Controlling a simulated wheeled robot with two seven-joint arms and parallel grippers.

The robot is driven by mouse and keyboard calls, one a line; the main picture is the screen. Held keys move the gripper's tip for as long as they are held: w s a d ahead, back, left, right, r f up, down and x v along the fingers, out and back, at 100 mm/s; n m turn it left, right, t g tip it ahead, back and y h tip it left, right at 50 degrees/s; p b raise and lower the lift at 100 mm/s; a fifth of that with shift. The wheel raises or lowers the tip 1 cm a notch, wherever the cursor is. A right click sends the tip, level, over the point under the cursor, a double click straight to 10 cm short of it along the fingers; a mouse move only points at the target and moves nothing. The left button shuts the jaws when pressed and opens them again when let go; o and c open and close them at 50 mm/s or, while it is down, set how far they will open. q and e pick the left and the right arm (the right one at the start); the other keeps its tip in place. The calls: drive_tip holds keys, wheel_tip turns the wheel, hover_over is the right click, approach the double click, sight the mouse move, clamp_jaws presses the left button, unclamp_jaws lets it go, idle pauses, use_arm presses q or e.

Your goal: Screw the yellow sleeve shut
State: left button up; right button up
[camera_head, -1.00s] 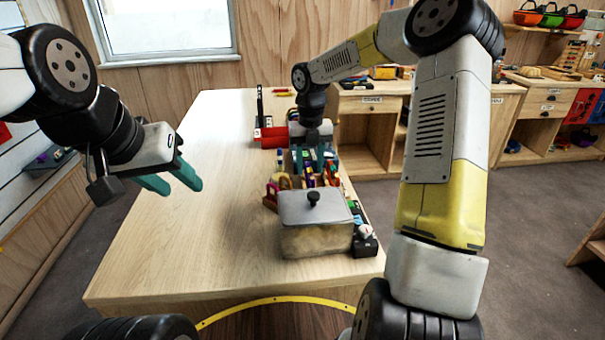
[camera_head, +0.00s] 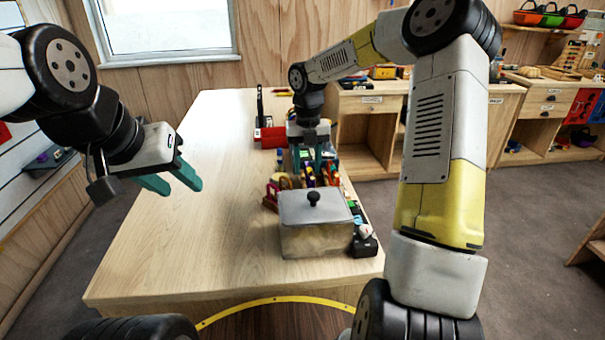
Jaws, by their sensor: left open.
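Several coloured carabiners (camera_head: 309,180) stand in a cluster on the right part of the table, behind a lidded box. I cannot make out which one bears the yellow sleeve; it is too small or hidden. My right gripper (camera_head: 309,164) points down over the back of this cluster, its teal fingers among or just above the gear. Whether it touches or holds anything is not clear. My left gripper (camera_head: 178,184) is open and empty, in the air over the left side of the table, well away from the gear.
The grey box with a black-knobbed lid (camera_head: 316,222) stands in front of the carabiners. Small dark items (camera_head: 364,240) lie beside it at the table's right edge. A red bin (camera_head: 270,136) is at the back. The wooden table (camera_head: 190,235) is clear on its left.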

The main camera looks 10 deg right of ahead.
drive_tip(key=shift+a, duration=0.85)
drive_tip(key=shift+f, duration=0.15)
drive_tip(key=shift+f, duration=1.25)
drive_tip(key=shift+d, duration=1.2)
drive_tip(key=shift+a+r, duration=0.2)
drive_tip(key=shift+r, duration=0.5)
drive_tip(key=shift+a+r, duration=0.2)
drive_tip(key=shift+r, duration=0.5)
drive_tip(key=shift+a, duration=0.8)
